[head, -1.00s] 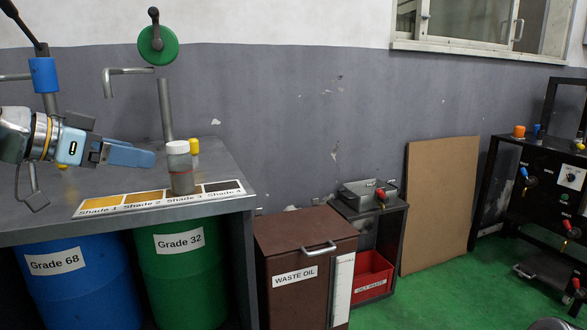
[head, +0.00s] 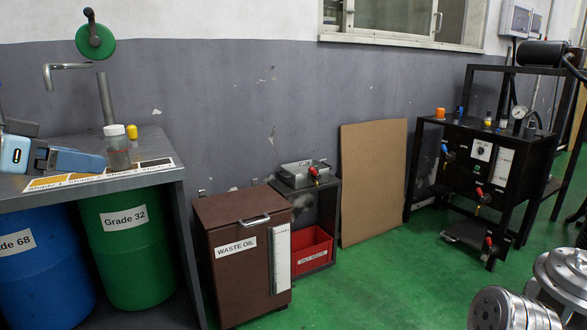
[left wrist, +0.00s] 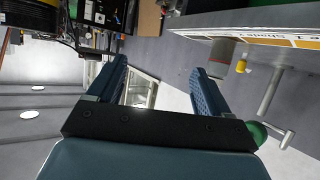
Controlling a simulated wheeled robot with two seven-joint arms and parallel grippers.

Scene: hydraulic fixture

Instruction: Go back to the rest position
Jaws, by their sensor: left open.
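My left gripper (head: 78,160) is at the left of the head view, over the bench, just left of a clear sample bottle (head: 118,155) with a white cap. The bottle stands upright on the bench by the shade card (head: 155,164). In the left wrist view the two fingers of my left gripper (left wrist: 160,85) are apart with nothing between them. The bottle (left wrist: 222,52) shows beyond the right finger there. My right gripper is not in view.
The metal bench (head: 160,178) stands over a blue drum (head: 45,260) and a green drum (head: 125,245). A brown waste oil bin (head: 238,285), red box (head: 314,246), leaning board (head: 370,180) and black test rig (head: 485,165) line the wall.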

